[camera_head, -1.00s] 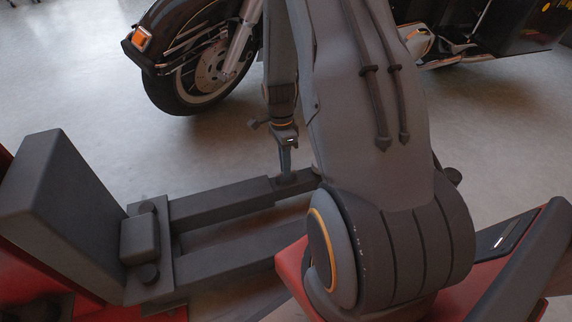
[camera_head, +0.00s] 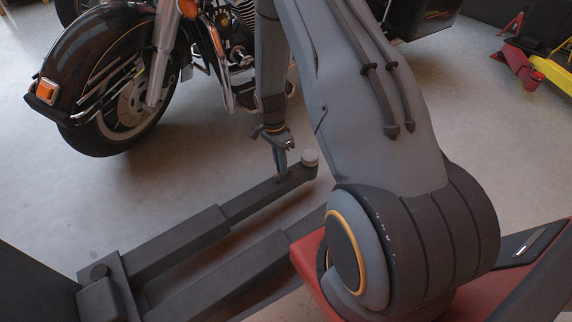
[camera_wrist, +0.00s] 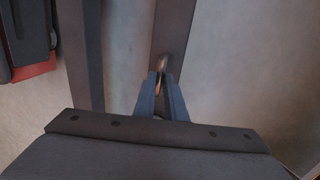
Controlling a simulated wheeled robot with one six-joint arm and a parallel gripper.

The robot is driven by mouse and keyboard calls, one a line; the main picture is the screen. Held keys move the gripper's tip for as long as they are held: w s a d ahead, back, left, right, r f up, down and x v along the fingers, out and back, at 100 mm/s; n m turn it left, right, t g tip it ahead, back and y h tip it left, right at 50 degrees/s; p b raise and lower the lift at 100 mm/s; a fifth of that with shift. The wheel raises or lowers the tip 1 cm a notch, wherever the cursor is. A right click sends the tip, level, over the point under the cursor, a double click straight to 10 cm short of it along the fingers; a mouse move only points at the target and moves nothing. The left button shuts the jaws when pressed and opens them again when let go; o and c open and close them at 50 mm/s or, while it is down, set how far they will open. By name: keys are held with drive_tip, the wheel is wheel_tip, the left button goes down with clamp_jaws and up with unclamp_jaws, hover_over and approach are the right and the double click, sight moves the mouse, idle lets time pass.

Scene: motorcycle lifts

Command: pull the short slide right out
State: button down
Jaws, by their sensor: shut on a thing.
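My gripper (camera_head: 281,172) points down at the slide near the pad. In the wrist view my gripper (camera_wrist: 160,100) is shut on a small copper-coloured handle (camera_wrist: 162,63) on the slide (camera_wrist: 173,30). A good length of slide shows between sleeve and gripper. Its inner end is hidden in the sleeve.
A second dark lift arm (camera_head: 235,283) runs beside the sleeve, partly behind my arm. A black motorcycle (camera_head: 110,85) stands behind on the grey floor. Red and yellow equipment (camera_head: 535,65) is at the far right. Floor beyond the pad is clear.

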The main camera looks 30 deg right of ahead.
drive_tip(key=shift+d, duration=0.25)
drive_tip(key=c, duration=1.8)
unclamp_jaws()
drive_tip(key=shift+d, duration=0.2)
drive_tip(key=shift+a, duration=0.15)
drive_tip(key=shift+a+r, duration=0.1)
drive_tip(key=shift+w+r+p, duration=0.25)
drive_tip(key=shift+r+p, duration=0.25)
drive_tip(key=shift+r, duration=0.75)
drive_tip(key=shift+w+r+p, duration=0.3)
drive_tip(key=shift+r+p, duration=0.2)
drive_tip(key=shift+r, duration=0.75)
drive_tip(key=shift+w+r+p, duration=0.25)
drive_tip(key=shift+r+p, duration=0.25)
drive_tip(key=shift+r, duration=0.75)
drive_tip(key=shift+a, duration=0.1)
